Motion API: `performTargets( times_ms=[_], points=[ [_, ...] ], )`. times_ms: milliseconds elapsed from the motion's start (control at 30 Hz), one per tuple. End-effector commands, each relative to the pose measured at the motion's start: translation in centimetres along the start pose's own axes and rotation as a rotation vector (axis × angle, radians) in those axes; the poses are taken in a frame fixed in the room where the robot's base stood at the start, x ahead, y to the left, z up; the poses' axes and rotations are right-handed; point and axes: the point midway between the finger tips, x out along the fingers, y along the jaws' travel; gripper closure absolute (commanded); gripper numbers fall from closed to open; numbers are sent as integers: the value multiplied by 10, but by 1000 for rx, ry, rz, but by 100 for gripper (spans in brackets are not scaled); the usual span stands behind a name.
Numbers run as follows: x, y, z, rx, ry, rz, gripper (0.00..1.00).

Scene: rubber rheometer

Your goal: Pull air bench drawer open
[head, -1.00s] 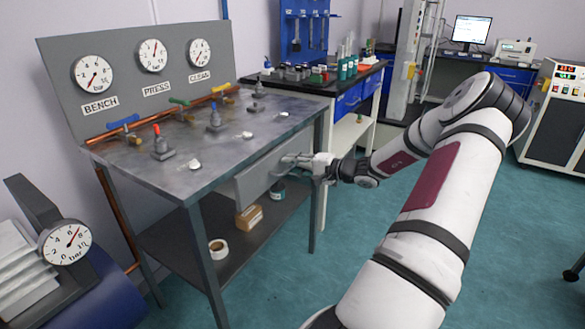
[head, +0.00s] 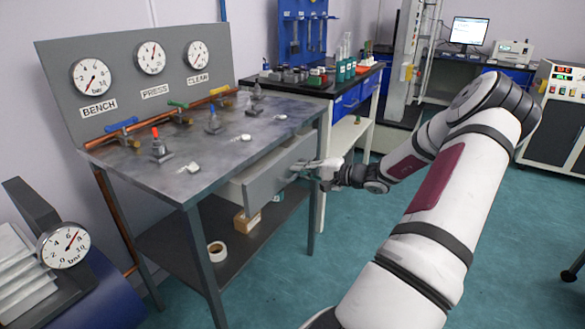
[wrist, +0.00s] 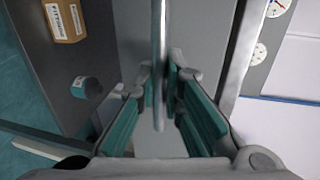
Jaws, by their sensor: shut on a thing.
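The air bench (head: 185,185) stands at the left with its grey metal top. Its drawer (head: 270,180) sits under the front edge and is partly open, its front standing out from the bench and a gap showing behind it. My gripper (head: 325,168) is at the drawer front, toward its right part. In the wrist view my gripper (wrist: 166,90) has its green-padded fingers on both sides of a thin grey bar, the drawer handle (wrist: 159,60), and is shut on it. The fingers hide part of the handle.
Below the drawer, the lower shelf (head: 180,250) holds a tape roll (head: 217,251) and a cardboard box (head: 246,220). A dark-topped bench (head: 310,84) stands behind. The teal floor in front of the drawer is clear.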

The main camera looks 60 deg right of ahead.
Motion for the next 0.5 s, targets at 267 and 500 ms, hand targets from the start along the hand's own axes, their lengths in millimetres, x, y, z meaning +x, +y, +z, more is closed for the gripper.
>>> performTargets(
  times_ms=[267,500],
  points=[
    [-84,17,-1,2,5,4,100],
    [-155,32,0,1,3,4,100]
  ],
)
